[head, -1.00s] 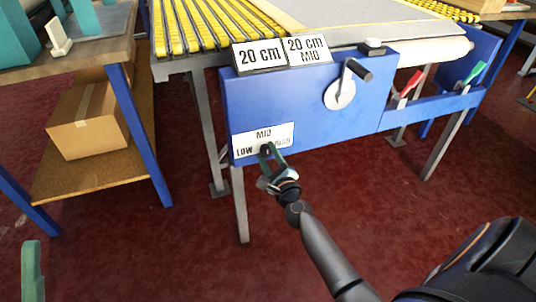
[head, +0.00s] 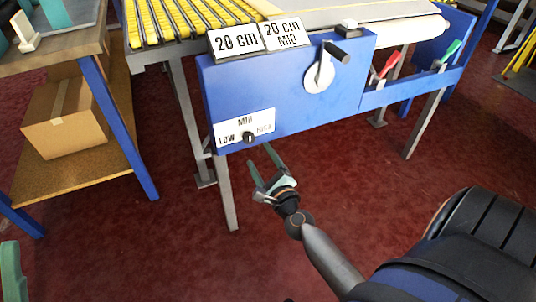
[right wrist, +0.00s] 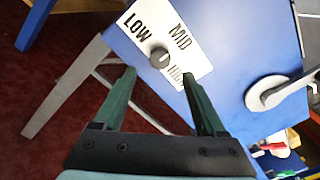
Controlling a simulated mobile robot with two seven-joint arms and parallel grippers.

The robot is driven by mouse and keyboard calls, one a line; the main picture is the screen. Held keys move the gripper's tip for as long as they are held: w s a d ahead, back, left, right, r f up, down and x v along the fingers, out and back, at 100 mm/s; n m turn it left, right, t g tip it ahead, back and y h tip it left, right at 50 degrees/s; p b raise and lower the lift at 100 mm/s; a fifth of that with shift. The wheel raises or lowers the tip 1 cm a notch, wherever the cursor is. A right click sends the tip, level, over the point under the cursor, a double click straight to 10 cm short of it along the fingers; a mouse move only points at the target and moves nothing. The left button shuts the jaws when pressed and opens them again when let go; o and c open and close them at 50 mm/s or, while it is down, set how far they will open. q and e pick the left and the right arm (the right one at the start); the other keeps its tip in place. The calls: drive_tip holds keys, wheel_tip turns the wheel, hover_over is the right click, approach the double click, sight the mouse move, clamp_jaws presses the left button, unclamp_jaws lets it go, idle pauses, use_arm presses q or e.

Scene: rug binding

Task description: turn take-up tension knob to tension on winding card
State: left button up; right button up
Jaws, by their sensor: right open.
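The take-up tension knob (head: 249,138) is small and black, on a white plate (head: 232,127) marked LOW, MID and HIGH on the blue panel. It also shows in the right wrist view (right wrist: 160,57); I cannot tell its exact setting. The winding card (head: 286,36) on top of the panel reads "20 cm MID". My right gripper (head: 259,155) is open and empty, just below and in front of the knob, apart from it. In the right wrist view the knob lies just beyond the fingertips (right wrist: 158,74). One green finger of my left gripper (head: 12,270) shows at the lower left.
Another card (head: 236,42) reads "20 cm". A crank wheel (head: 319,73) with a black handle sits right of the knob. Red (head: 387,65) and green (head: 450,50) levers are farther right. A table with a cardboard box (head: 65,118) stands left. The floor before the panel is clear.

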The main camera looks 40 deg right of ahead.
drive_tip(key=v, duration=0.5)
idle(0.5)
